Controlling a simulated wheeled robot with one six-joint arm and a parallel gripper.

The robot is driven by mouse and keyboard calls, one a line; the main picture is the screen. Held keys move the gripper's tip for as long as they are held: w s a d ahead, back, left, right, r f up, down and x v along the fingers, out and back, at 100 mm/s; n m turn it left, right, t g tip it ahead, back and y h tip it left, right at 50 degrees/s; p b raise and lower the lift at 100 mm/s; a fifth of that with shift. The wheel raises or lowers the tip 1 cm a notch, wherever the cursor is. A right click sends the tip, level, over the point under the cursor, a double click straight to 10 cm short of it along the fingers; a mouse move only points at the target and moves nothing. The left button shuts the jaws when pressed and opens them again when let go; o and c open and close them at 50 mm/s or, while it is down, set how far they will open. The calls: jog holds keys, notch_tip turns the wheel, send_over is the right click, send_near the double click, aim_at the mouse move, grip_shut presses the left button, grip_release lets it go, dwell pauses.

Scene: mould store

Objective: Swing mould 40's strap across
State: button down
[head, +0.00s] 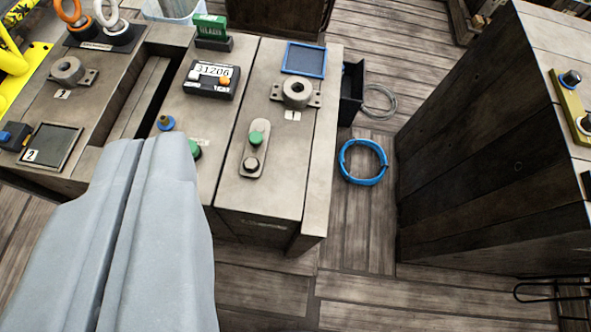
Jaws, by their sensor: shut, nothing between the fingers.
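A grey block mould (318,170) has a dark seam across its top. A rounded grey strap (257,137) lies on the block right of the seam, roughly along it and not over it. It has a green knob at its far end and a dark round bolt at its near end. A second green piece (196,149) left of the seam is partly hidden by my gripper. My gripper (148,141), large and pale grey, is shut and empty, left of the strap and apart from it in the picture. No number 40 is readable; a dark plate (265,224) on the front is illegible.
On the block stand a counter reading 31206 (212,80), a round collar (296,93) and a blue-rimmed pad (304,58). A brass peg with a blue ring (166,123) is near my fingertips. A blue hose coil (363,162) lies on the floor before a dark wooden cabinet (480,150).

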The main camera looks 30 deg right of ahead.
aim_at(256, 144)
jog(key=w+d+f+m+g+y, duration=0.1)
jog(key=w+d+f+g+y, duration=0.1)
jog(key=w+d+f, duration=0.3)
jog(key=w+d+f+m+g+y, duration=0.2)
jog(key=w+d+f, duration=0.3)
jog(key=d+f, duration=0.7)
notch_tip(256, 144, down, 8)
jog(key=shift+d+g, duration=0.25)
jog(key=shift+g, duration=0.55)
jog(key=shift+w, duration=0.1)
jog(key=x, duration=1)
jog(key=shift+w, duration=0.1)
jog(key=shift+w+a, duration=0.25)
jog(key=shift+a, duration=0.25)
jog(key=shift+w+a, duration=0.25)
jog(key=shift+a, duration=0.2)
jog(key=shift+w+a, duration=0.45)
jog(key=shift+a, duration=0.3)
